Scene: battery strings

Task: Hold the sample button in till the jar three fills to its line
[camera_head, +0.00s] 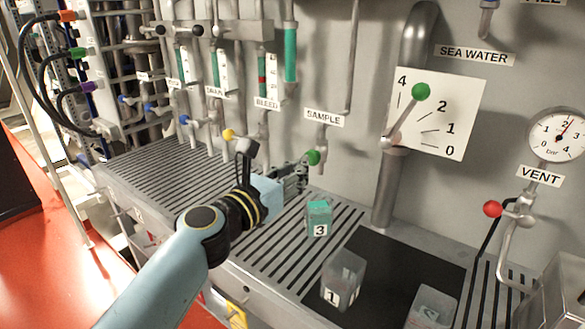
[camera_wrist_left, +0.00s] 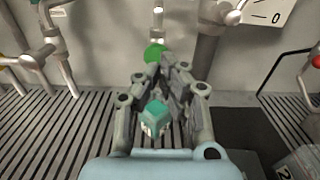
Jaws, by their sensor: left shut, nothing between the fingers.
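The green sample button (camera_head: 313,157) sits on the wall tap under the SAMPLE label (camera_head: 324,118). It also shows in the left wrist view (camera_wrist_left: 154,53). My left gripper (camera_head: 304,168) is shut and empty, its fingertips at the button. In the left wrist view the fingertips (camera_wrist_left: 168,68) overlap the button's lower right; I cannot tell for sure that they press it. Jar three (camera_head: 319,218) stands upright on the slatted grate below the gripper and looks teal through most of its height. It shows between the finger links in the wrist view (camera_wrist_left: 155,117). Its line is too small to make out.
Clear jar one (camera_head: 343,279) and jar two (camera_head: 432,308) stand to the front right by a dark mat (camera_head: 395,262). A lever with a green knob (camera_head: 421,91) crosses a numbered plate. A yellow knob (camera_head: 228,134) is left of my gripper; a red VENT knob (camera_head: 492,209) is at right.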

